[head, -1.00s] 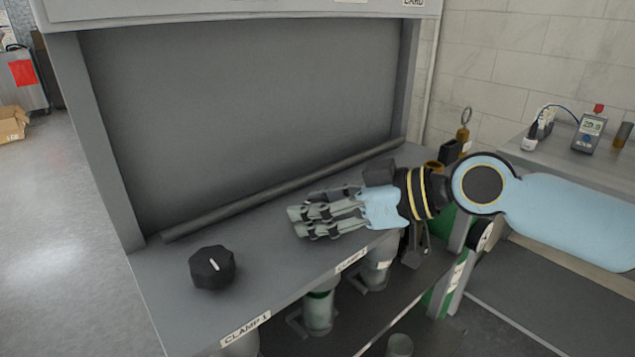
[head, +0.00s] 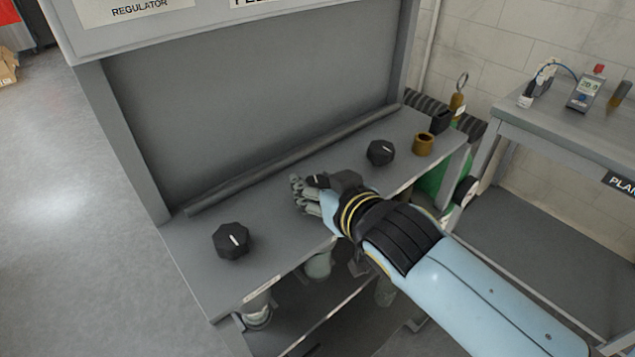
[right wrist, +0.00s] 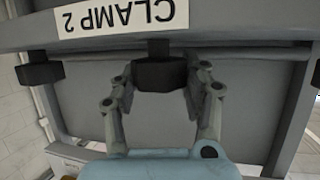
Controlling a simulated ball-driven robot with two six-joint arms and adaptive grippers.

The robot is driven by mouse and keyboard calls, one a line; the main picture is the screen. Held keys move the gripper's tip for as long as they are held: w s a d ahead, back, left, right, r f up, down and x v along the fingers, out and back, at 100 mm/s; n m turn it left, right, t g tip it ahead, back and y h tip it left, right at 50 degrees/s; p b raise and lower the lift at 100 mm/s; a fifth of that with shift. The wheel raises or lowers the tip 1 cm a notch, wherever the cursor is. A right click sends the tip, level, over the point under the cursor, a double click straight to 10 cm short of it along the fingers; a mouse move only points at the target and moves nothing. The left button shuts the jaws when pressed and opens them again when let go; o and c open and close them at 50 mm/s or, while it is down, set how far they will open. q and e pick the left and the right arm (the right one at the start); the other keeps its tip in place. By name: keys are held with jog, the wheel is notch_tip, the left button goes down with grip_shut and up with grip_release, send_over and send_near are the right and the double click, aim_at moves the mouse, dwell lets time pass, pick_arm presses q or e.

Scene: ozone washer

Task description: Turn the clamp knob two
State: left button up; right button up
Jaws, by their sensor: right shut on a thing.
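The clamp two knob is a dark, faceted knob. In the right wrist view the knob (right wrist: 158,74) sits between the fingers of my right gripper (right wrist: 160,82), beside the upside-down "CLAMP 2" label (right wrist: 122,16). In the head view my right gripper (head: 307,191) is low over the middle of the grey ledge, shut on this knob. The gripper hides most of the knob there, so its pointer direction cannot be told. My left gripper is not in view.
Similar black knobs stand on the ledge (head: 190,262), one to the left (head: 231,240) and one to the right (head: 380,152). A brass cup-shaped fitting (head: 423,144) is near the right end. A dark bar (head: 290,162) runs along the back panel. A side table (head: 560,130) stands at right.

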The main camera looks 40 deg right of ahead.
aim_at(318, 184)
jog(key=shift+f+m+h, duration=0.1)
jog(key=shift+m+h, duration=0.2)
dwell(0.4)
jog(key=o, duration=1.2)
notch_tip(318, 184, up, 10)
jog(key=shift+r, duration=0.1)
jog(key=shift+s, duration=0.1)
